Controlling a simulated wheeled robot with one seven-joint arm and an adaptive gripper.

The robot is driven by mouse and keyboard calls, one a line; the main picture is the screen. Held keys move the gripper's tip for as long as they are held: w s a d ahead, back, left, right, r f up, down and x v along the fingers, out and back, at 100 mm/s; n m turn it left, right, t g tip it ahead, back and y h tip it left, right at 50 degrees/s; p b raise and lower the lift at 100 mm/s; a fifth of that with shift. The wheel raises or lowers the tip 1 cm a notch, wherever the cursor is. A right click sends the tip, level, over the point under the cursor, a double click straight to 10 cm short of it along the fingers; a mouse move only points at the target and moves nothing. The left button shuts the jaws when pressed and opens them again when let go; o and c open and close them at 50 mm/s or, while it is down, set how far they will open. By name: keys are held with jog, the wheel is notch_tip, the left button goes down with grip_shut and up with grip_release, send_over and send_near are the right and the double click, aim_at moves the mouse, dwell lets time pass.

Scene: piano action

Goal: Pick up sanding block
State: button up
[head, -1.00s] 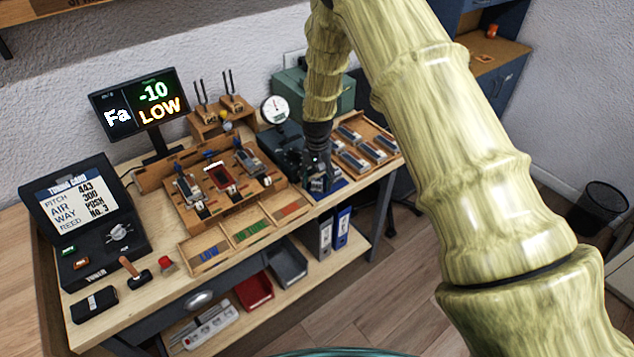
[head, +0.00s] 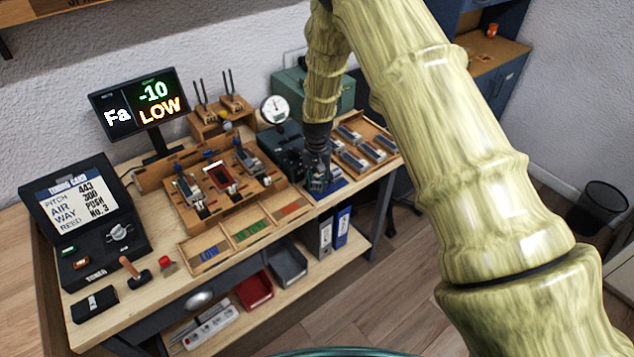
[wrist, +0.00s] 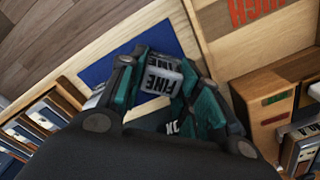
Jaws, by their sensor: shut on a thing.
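The sanding block (wrist: 158,78) is a pale grey block with FINE in dark letters, seen in the wrist view between my two teal fingers. My gripper (wrist: 162,88) is shut on it, over the blue mat (wrist: 112,62) at the bench's right part. In the head view my gripper (head: 319,181) points down at the blue mat (head: 335,191), and the block is too small and covered to make out there. I cannot tell whether the block touches the mat.
A wooden tray (head: 341,157) of dark blocks stands right of my gripper. A dark machine with a dial gauge (head: 274,109) is close behind-left. A wooden fixture (head: 210,207) and a three-part sorting tray (head: 226,243) lie left. The bench's front edge is near.

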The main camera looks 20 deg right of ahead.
aim_at(317, 178)
jog(key=shift+r+b, duration=0.6)
jog(key=shift+r, duration=0.15)
jog(key=shift+r+b, duration=0.5)
jog(key=shift+r, duration=0.4)
jog(key=s+a+b, duration=0.1)
jog(key=s+b, duration=0.1)
jog(key=s, duration=0.5)
jog(key=s+a+r+b, duration=0.1)
jog(key=s+a+b, duration=0.1)
jog(key=s, duration=0.6)
jog(key=shift+s+a+r+b, duration=0.3)
jog(key=shift+b, duration=0.15)
